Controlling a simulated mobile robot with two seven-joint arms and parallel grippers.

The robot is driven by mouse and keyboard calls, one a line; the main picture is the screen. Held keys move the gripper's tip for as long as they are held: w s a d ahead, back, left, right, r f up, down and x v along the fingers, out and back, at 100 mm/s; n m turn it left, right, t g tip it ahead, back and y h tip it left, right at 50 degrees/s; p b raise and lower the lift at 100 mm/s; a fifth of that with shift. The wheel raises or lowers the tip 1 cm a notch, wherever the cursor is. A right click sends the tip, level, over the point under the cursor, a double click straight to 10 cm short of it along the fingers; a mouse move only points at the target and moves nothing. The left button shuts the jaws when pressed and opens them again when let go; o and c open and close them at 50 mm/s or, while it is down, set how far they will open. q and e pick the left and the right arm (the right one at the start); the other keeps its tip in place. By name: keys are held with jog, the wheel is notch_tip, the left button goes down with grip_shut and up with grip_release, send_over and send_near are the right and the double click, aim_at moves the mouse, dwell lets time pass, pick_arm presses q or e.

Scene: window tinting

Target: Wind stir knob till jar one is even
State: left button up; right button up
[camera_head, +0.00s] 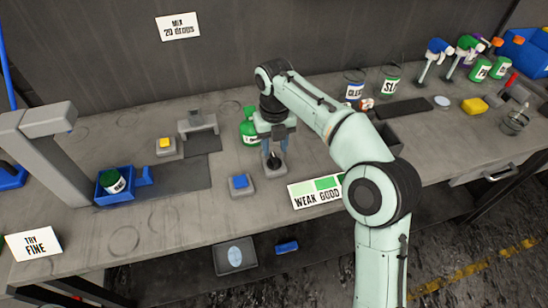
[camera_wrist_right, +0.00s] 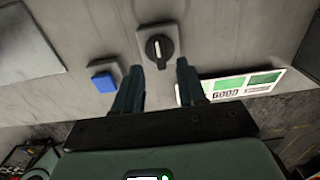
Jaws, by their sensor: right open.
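The black knob (camera_head: 273,160) stands on a small pale square base on the bench; it also shows in the right wrist view (camera_wrist_right: 159,47), with a white pointer mark. My right gripper (camera_head: 273,147) points down over it. In the right wrist view the gripper (camera_wrist_right: 158,70) is open, with its fingers apart and the knob just beyond the gap between the tips; contact is not visible. A jar with dark green contents and a white label (camera_head: 113,182) sits in a blue holder (camera_head: 122,197) at the left; which jar is jar one is unclear. My left gripper is out of view.
A blue button (camera_head: 240,182) is left of the knob, and a yellow button (camera_head: 164,143) is further back. A WEAK GOOD card (camera_head: 315,193) lies right of it. A green bottle (camera_head: 248,128) stands behind. A grey post (camera_head: 58,155) rises at the left.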

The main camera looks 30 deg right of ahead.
aim_at(274, 158)
jog(key=shift+f+b, duration=0.4)
jog(key=shift+f, duration=1.65)
grip_shut()
